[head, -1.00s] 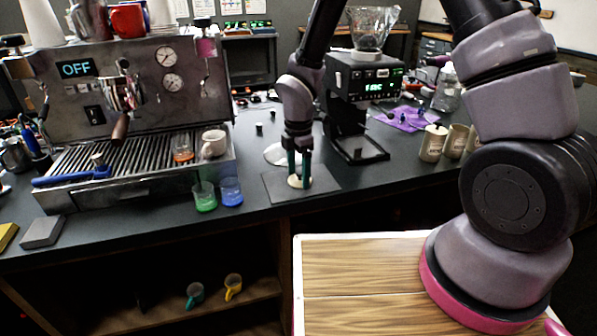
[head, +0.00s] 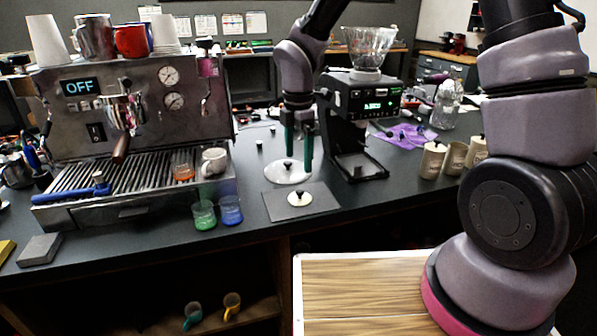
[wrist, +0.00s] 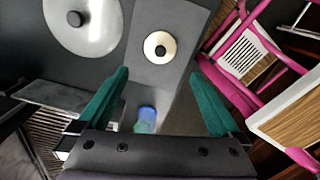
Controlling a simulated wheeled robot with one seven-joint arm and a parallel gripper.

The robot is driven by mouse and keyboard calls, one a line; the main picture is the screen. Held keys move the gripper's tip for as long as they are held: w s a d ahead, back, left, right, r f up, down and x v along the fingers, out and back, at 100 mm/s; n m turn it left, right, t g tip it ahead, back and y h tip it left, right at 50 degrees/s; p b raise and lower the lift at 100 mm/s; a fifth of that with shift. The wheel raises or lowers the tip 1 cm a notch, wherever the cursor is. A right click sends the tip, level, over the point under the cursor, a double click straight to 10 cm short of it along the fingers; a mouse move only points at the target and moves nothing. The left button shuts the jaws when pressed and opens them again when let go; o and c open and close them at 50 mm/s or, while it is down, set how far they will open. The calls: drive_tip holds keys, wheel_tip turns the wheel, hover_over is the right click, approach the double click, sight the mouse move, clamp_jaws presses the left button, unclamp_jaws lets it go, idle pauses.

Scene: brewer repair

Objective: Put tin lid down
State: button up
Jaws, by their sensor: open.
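The tin lid (head: 300,199), a small cream disc with a black knob, lies flat on the dark square mat (head: 275,206) on the counter. In the wrist view the tin lid (wrist: 159,47) lies beyond the fingertips, apart from them. My gripper (head: 299,165) is open and empty, with its green fingers raised above the counter behind the mat. In the wrist view my gripper (wrist: 158,75) shows both fingers spread wide.
A larger pale lid with a black knob (head: 283,176) lies behind the mat. A grinder (head: 362,110) stands to the right, with several cream tins (head: 432,160) beyond. Green (head: 204,216) and blue (head: 231,212) cups and the espresso machine (head: 75,110) stand to the left.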

drive_tip(key=s+d+r+m+t, duration=0.1)
drive_tip(key=d+r+m+t, duration=0.2)
drive_tip(key=d+r+m, duration=1.15)
drive_tip(key=s+d+r+m+t+y, duration=0.2)
drive_tip(key=s+d+r+m+t, duration=0.2)
drive_tip(key=s+d+r+m, duration=0.4)
drive_tip(key=shift+s+d+r+m, duration=0.35)
drive_tip(key=shift+s+r+m, duration=1.3)
drive_tip(key=shift+m, duration=1.1)
drive_tip(key=shift+w+r, duration=0.15)
